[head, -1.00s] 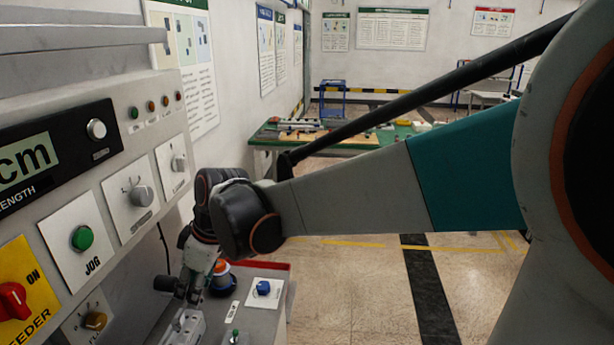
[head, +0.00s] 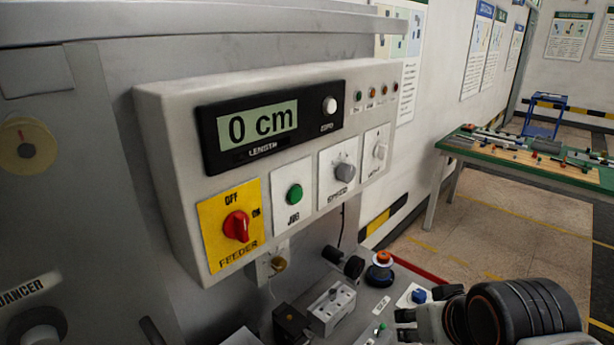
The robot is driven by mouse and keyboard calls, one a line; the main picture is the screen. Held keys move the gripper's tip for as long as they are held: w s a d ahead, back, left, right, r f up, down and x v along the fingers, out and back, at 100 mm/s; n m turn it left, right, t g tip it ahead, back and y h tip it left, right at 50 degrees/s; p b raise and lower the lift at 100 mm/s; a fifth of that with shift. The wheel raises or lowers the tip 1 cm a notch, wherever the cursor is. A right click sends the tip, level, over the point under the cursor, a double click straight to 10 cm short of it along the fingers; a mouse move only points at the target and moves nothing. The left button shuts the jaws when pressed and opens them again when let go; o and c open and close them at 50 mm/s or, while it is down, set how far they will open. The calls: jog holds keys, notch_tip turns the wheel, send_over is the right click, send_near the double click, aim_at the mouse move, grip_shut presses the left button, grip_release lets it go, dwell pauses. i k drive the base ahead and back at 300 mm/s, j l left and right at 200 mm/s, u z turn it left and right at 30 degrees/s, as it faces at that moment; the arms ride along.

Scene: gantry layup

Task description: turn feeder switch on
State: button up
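The feeder switch is a red rotary knob (head: 236,226) on a yellow plate (head: 221,257) at the lower left of the control panel, in the head view. OFF is printed above the knob and ON to its right. The knob's exact pointing direction is too small to tell. My gripper (head: 403,325) is at the bottom right, low over the bench area and well to the right of the switch. It is apart from the knob. Its fingers are partly cut off and small, so its opening is unclear.
The panel holds a display (head: 258,128) reading 0 cm, a green JOG button (head: 294,194), a SPEED knob (head: 345,175) and small lamps. A green workbench (head: 520,160) stands at the back right.

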aim_at(235, 225)
jog(key=k+j+u, duration=0.1)
jog(key=u, duration=0.9)
